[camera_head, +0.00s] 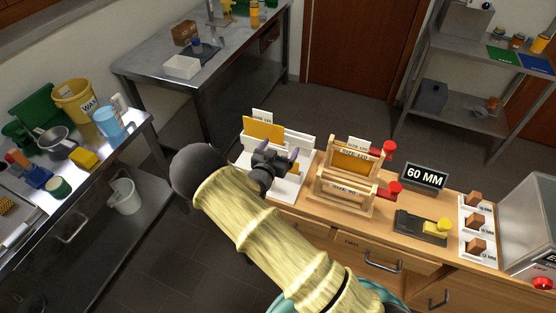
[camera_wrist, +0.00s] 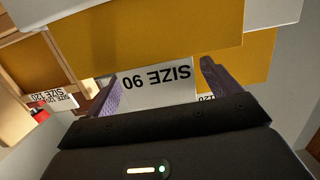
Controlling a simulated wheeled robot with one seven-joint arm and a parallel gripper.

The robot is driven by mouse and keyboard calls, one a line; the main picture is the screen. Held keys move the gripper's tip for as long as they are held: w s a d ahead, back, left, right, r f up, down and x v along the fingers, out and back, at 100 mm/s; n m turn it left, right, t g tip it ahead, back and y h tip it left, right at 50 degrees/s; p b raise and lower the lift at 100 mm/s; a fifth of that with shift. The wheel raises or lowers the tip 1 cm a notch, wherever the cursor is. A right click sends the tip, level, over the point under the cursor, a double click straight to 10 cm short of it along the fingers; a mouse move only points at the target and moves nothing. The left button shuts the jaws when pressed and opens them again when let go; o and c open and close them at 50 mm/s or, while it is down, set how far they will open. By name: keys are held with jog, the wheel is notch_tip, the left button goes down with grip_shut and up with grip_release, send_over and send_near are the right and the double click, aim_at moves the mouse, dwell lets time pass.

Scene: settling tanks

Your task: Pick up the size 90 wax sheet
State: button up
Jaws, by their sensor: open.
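In the wrist view, a white tag reading SIZE 90 (camera_wrist: 157,77), upside down, tops a yellow wax sheet (camera_wrist: 150,42). My gripper (camera_wrist: 160,78) is open, with one purple finger on each side of the tag. I cannot tell whether either finger touches it. In the head view, my gripper (camera_head: 280,148) is over the white rack (camera_head: 300,141) on the wooden counter. My gripper and arm hide much of the size 90 sheet there. A taller yellow sheet (camera_head: 263,131) with a white tag stands at the rack's back left.
Right of the rack, wooden frames (camera_head: 352,160) labelled SIZE 120 and SIZE 90 stand with red knobs. Beyond them are a 60 MM display (camera_head: 426,177) and a black device with a yellow knob (camera_head: 420,227). A steel table (camera_head: 150,68) stands behind.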

jog(key=shift+w+d, duration=0.1)
jog(key=shift+w, duration=0.2)
jog(key=c, duration=1.3)
